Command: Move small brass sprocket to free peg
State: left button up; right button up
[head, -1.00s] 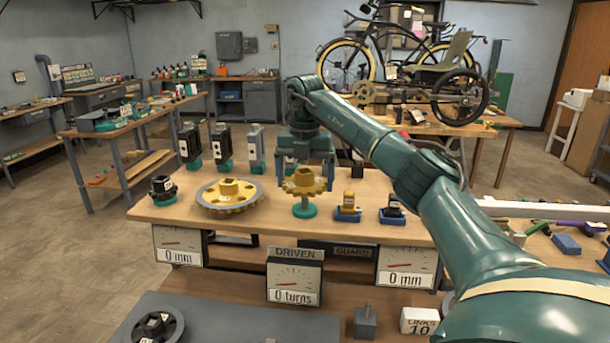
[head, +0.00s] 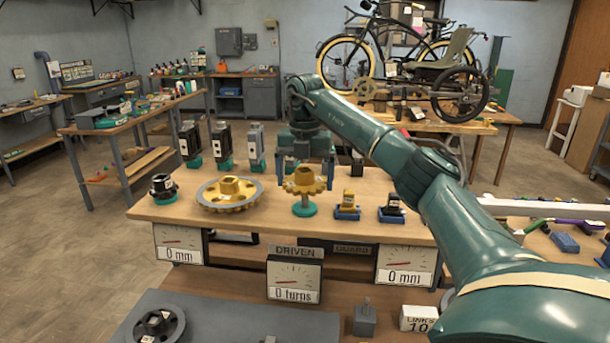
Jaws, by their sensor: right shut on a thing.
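The small brass sprocket (head: 304,182) sits at the top of a grey post on a round teal base (head: 304,210), on the raised wooden shelf. My right gripper (head: 305,178) points down over it, with one finger on each side, and is shut on it. I cannot tell whether the sprocket is still seated on the post or just clear of it. A grey block with a short upright stub (head: 365,320) stands on the lower bench; I cannot tell whether it is the free peg. My left gripper is not in view.
A larger brass-and-grey sprocket (head: 230,194) lies left of my gripper. Black and grey upright units (head: 222,147) stand behind it. A yellow part (head: 347,205) and a black part (head: 392,208) on blue bases stand to the right. A dark wheel (head: 158,325) lies at lower left.

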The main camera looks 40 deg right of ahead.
jog(key=shift+f+b, duration=0.3)
jog(key=shift+f, duration=0.65)
jog(key=shift+f, duration=0.5)
jog(key=shift+f+b, duration=0.3)
jog(key=shift+f, duration=0.3)
jog(key=o, duration=0.8)
